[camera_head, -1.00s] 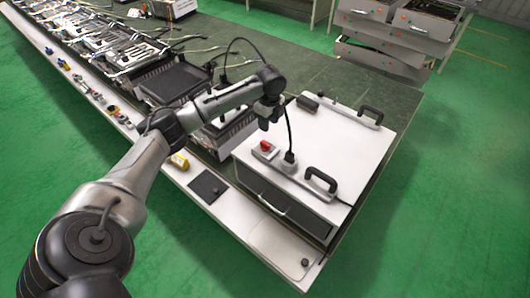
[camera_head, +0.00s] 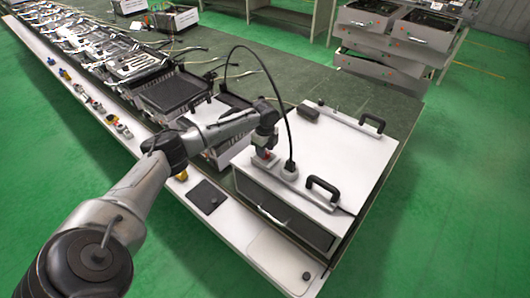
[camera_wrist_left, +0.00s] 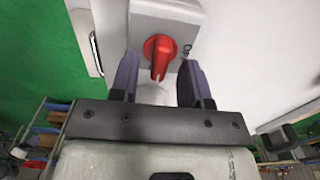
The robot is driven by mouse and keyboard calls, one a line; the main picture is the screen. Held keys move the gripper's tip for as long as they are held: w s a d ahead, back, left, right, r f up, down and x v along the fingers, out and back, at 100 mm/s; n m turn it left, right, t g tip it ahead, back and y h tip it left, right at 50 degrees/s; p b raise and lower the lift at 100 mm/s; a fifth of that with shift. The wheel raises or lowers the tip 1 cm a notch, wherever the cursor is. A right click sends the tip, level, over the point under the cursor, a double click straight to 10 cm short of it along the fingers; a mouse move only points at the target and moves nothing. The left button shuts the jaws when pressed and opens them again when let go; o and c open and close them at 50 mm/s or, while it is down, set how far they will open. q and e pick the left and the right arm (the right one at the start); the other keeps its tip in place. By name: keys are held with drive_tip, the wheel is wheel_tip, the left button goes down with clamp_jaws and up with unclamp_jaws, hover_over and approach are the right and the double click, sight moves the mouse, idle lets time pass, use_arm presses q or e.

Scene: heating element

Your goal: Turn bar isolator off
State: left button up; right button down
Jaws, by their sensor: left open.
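The bar isolator is a grey box (camera_wrist_left: 190,14) with a red rotary knob (camera_wrist_left: 158,48) on the white top of a cabinet. In the left wrist view the knob's handle points down, towards my gripper. My left gripper (camera_wrist_left: 158,78) is open, and its two dark fingers appear on either side of the knob's handle with gaps. I cannot tell whether the fingertips reach down to the knob's level. In the head view my left gripper (camera_head: 265,148) is right over the isolator box (camera_head: 262,163) and hides most of the knob. My right gripper is not in view.
A black plug (camera_head: 290,168) with an upright cable stands just right of the isolator. Black handles (camera_head: 322,190) and (camera_head: 373,123) rise from the white cabinet top (camera_head: 335,150). Several grill units (camera_head: 175,92) stand behind on the long bench. The cabinet's middle top is clear.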

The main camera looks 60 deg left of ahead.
use_arm(q)
drive_tip(key=shift+f, duration=0.65)
drive_tip(key=shift+r, duration=0.1)
clamp_jaws()
